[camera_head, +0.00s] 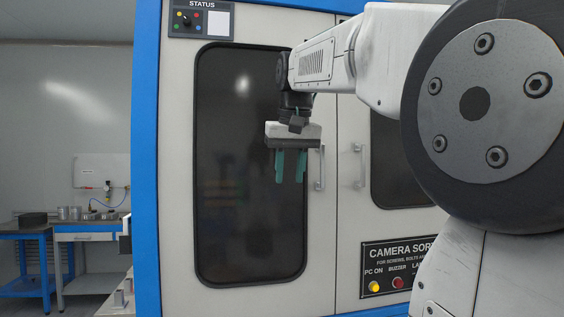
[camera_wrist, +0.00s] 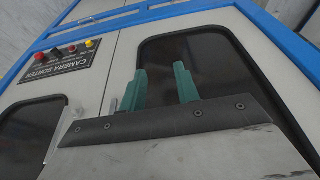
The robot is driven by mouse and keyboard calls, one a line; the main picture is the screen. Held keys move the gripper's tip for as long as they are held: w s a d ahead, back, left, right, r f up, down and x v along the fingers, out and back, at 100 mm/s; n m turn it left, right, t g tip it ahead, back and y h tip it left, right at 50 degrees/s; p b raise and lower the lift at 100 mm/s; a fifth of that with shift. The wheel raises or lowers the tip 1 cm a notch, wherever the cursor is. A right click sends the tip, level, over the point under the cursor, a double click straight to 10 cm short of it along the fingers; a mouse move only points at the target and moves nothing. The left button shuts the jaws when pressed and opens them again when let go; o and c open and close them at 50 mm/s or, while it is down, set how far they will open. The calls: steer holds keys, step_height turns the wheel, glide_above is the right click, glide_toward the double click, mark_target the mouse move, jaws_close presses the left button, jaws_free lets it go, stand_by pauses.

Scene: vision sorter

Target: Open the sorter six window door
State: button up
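The sorter is a white cabinet with a blue frame and two doors that look shut. The left door (camera_head: 178,170) has a tall dark window (camera_head: 235,215) and a vertical metal handle (camera_head: 319,168) at its right edge. The right door (camera_head: 347,215) has its own handle (camera_head: 359,166) and a dark window partly hidden by my arm. My gripper (camera_head: 290,181) hangs in front of the left door's window, just left of its handle. Its two green fingers are apart with nothing between them, as the wrist view (camera_wrist: 160,78) also shows. A window (camera_wrist: 205,60) lies behind the fingers there.
A status panel (camera_head: 202,18) is at the upper left of the sorter. A "CAMERA SORTER" panel (camera_head: 385,256) with yellow and red buttons is at the lower right. Blue workbenches (camera_head: 85,236) with small parts stand at the far left. My arm covers the right side.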

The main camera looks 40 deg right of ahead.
mark_target(323, 156)
steer(key=d+r+m+h, duration=0.1)
steer(key=d+r+m, duration=0.2)
steer(key=d+r, duration=0.8)
steer(key=x, duration=0.3)
steer(key=d+x, duration=0.1)
steer(key=x, duration=0.6)
steer(key=shift+d+r, duration=0.2)
steer(key=shift+d, duration=0.1)
jaws_close()
